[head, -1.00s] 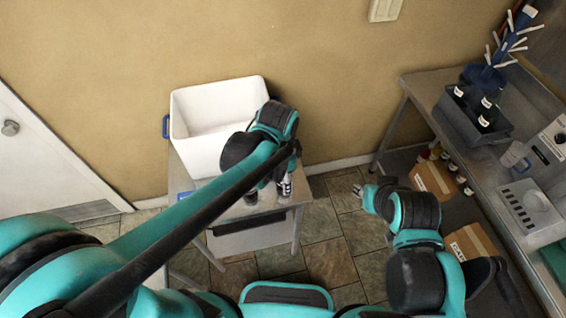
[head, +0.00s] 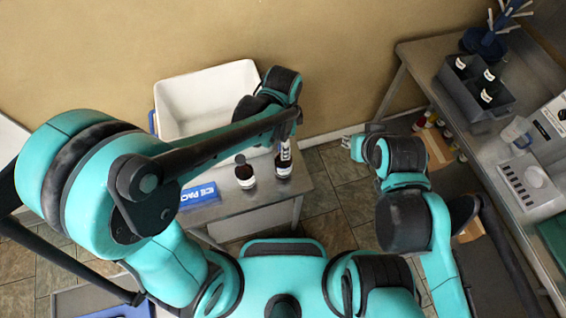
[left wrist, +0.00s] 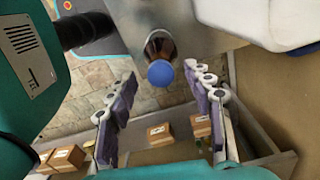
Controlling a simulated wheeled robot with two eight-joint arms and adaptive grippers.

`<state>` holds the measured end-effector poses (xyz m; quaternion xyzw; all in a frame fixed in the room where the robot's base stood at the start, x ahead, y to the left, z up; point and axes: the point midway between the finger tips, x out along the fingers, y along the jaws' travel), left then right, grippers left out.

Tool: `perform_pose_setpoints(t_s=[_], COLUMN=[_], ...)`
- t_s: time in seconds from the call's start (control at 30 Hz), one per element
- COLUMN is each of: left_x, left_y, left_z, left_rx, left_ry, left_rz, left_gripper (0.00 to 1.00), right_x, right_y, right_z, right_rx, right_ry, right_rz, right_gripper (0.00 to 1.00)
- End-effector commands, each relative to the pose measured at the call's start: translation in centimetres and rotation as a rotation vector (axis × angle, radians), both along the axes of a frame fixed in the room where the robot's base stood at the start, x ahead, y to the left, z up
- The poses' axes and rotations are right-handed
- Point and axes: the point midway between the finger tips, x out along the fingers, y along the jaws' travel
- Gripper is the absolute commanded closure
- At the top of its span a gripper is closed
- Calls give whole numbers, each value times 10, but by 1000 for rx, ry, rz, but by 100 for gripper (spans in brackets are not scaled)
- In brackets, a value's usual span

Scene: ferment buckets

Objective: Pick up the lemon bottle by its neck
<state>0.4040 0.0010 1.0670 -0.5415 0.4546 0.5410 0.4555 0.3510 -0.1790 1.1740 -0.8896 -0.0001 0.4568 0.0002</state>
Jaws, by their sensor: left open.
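Two dark bottles with pale labels stand upright on the small metal table. One bottle (head: 245,178) stands clear to the left. The other bottle (head: 284,166) stands directly below my left gripper (head: 285,143) in the head view. I cannot read which label says lemon. In the left wrist view, a brown bottle with a blue cap (left wrist: 160,73) shows from above. My left gripper (left wrist: 158,105) is open, its purple-padded fingers spread to either side, with the cap near the gap and nothing held. My right gripper (head: 348,142) is off to the right, away from the bottles; its opening is unclear.
A white bin (head: 170,126) stands on the table behind the bottles. A blue ice pack (head: 199,195) lies at the left front. At right, a metal counter (head: 412,60) carries a grey crate (head: 470,103) of bottles. Boxes and bottles sit below it. Floor between is clear.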

Motion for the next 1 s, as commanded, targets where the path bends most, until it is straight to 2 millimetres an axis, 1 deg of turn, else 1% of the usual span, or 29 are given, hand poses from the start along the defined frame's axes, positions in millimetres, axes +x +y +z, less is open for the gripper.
perform_pose_setpoints(t_s=[0.03,0.1,0.2,0.3,0.47,0.5,0.57,0.6,0.67,0.7,1.0], left_x=[0,-1,-1,-1,-1,-1,-1,-1,-1,-1,-1], left_y=[-2,-2,-2,-2,-2,-2,-2,-2,-2,-2,-2], left_z=[-11,-21,-31,-34,-34,-34,-34,-34,-34,-34,-33], left_rx=[0,0,0,0,0,0,0,0,0,0,0], left_ry=[0,0,0,0,0,0,0,0,0,0,0], left_rz=[-1,-1,0,0,1,1,1,1,1,1,1], left_gripper=[48,48,48,48,48,54,70,80,96,100,100], right_x=[0,0,0,0,0,0,0,0,0,0,0], right_y=[0,0,0,0,0,0,0,0,0,0,0], right_z=[-4,-6,-8,-8,-8,-8,-8,-8,-8,-8,-8], right_rx=[0,0,0,0,0,0,0,0,0,0,0], right_ry=[0,0,0,0,0,0,0,0,0,0,0], right_rz=[0,0,0,0,0,0,0,0,0,0,0], right_gripper=[69,69,69,69,69,69,69,69,69,69,69])
